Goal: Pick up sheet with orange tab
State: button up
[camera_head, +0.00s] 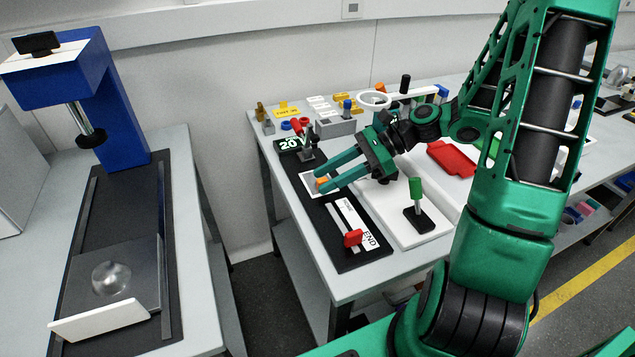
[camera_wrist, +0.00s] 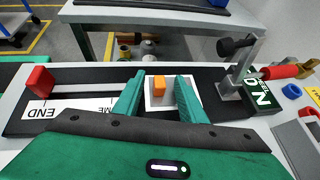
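The sheet (camera_wrist: 152,103) is a small white square lying on a black fixture (camera_wrist: 100,72), with an upright orange tab (camera_wrist: 158,84) on it. In the head view the orange tab (camera_head: 320,182) shows between my fingertips. My gripper (camera_head: 322,180) is open, its two green fingers reaching over the sheet. In the wrist view my gripper (camera_wrist: 160,78) has one finger on each side of the tab, with a visible gap on both sides. The fingers and palm hide part of the sheet, and the fingertips' exact height above it is unclear.
A red slider (camera_head: 353,238) stands on the HOME–END strip on the fixture. A toggle clamp with a red handle (camera_head: 297,127) stands beside a "20" label. A green-handled post (camera_head: 416,190) stands on the white panel. A blue press (camera_head: 128,100) is on the separate left table.

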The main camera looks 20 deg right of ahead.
jog(key=shift+a+f, duration=0.1)
jog(key=shift+a, duration=0.1)
grip_shut()
